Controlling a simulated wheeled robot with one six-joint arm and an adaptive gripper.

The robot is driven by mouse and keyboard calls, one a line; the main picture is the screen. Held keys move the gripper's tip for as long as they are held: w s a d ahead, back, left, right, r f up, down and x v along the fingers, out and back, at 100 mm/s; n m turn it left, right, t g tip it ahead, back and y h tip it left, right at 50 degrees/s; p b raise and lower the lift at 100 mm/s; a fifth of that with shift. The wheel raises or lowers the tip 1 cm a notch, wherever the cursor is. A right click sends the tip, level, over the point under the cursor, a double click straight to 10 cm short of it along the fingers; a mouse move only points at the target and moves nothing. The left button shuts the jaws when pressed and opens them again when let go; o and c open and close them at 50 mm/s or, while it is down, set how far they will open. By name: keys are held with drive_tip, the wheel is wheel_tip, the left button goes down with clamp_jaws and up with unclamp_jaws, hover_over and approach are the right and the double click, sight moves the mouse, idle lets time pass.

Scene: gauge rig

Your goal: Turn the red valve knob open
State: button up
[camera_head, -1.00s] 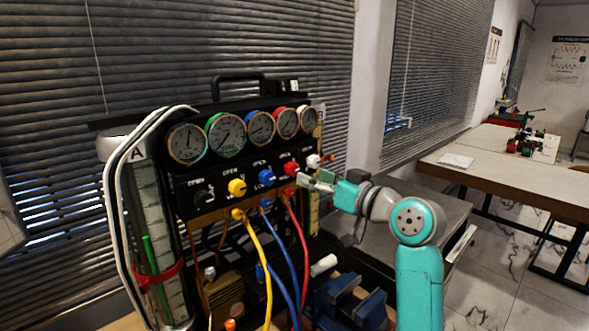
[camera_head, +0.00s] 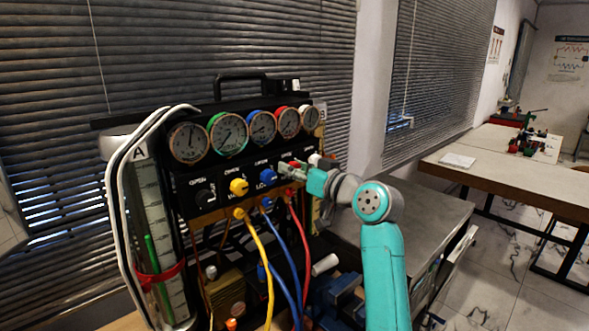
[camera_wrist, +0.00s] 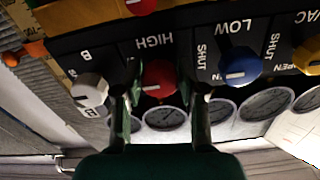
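The red valve knob (camera_wrist: 158,78) is in the upper middle of the wrist view, below the word HIGH, which appears upside down. My gripper (camera_wrist: 164,92) is open, with one finger on each side of the red knob and a visible gap to it on both sides. I see no clear contact. In the head view my gripper (camera_head: 288,171) is at the right part of the black gauge panel (camera_head: 222,182), in front of the red knob, which is mostly hidden there.
A blue knob (camera_wrist: 240,66) and a white knob (camera_wrist: 89,89) flank the red one closely. A yellow knob (camera_head: 239,187) sits farther left. Several round gauges (camera_head: 229,133) line the panel top. Yellow, blue and red hoses (camera_head: 303,240) hang below. A blue vise (camera_head: 338,300) stands under my arm.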

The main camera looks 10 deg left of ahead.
clamp_jaws()
drive_tip(key=shift+n, duration=0.3)
drive_tip(key=n, duration=1.2)
drive_tip(key=shift+s+n, duration=0.1)
drive_tip(key=shift+n, duration=0.2)
drive_tip(key=shift+a+f+n, duration=0.1)
drive_tip(key=shift+n, duration=2.2)
